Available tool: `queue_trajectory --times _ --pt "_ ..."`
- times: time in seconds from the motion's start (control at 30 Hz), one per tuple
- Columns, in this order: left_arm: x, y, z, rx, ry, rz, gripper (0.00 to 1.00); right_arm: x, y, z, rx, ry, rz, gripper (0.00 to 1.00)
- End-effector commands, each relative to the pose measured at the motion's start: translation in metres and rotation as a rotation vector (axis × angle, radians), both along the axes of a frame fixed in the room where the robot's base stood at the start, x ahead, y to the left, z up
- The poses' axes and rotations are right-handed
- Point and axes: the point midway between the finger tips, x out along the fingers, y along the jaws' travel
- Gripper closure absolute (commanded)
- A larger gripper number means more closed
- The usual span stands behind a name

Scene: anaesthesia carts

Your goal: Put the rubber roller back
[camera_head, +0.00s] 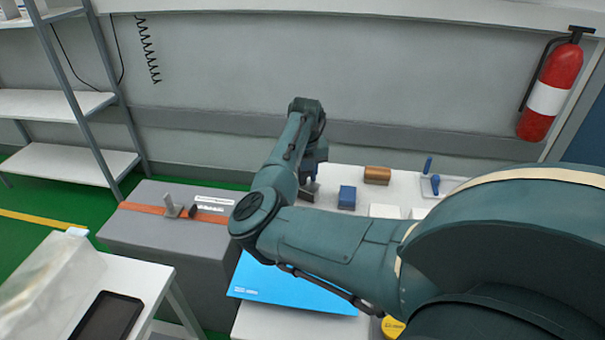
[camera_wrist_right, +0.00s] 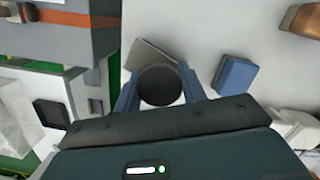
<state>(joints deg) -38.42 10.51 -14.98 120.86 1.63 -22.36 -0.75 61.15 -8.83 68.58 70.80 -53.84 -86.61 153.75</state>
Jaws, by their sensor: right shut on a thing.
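My right gripper (camera_wrist_right: 160,88) is shut on a dark round-ended thing (camera_wrist_right: 160,84), which looks like the rubber roller. Its blue fingers lie on either side of it. A flat grey piece (camera_wrist_right: 150,55) shows just beyond it; I cannot tell whether it is part of the roller. In the head view the right gripper (camera_head: 312,180) is over the left end of the white table, partly hidden by my arm. The roller's place cannot be made out. My left gripper is not in view.
A blue block (camera_head: 347,197) and a brown block (camera_head: 377,175) are on the white table (camera_head: 340,174). A tray (camera_head: 455,184) with blue-handled tools lies right. A grey box (camera_head: 150,235) with an orange strap stands left. A bright blue panel (camera_head: 290,290) is in front.

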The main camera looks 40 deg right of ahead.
Motion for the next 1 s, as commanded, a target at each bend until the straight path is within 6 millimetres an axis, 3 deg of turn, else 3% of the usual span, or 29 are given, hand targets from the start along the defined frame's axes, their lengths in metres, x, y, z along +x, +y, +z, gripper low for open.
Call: queue_trajectory --times 0.07,0.1,0.37,0.7,1.0 --pt "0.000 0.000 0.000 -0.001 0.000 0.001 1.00 0.000 0.000 -0.002 0.000 -0.001 0.000 0.81" --pt "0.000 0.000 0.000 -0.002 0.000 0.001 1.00 0.000 0.000 -0.003 0.000 0.000 0.000 0.58" --pt "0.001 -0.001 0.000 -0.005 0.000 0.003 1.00 0.000 0.000 -0.003 0.000 0.000 0.000 0.38" --pt "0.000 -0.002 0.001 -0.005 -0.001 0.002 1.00 0.000 0.000 0.005 -0.001 -0.002 -0.001 0.38" --pt "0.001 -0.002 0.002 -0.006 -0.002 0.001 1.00 -0.007 0.004 0.063 -0.001 -0.005 -0.001 0.38"
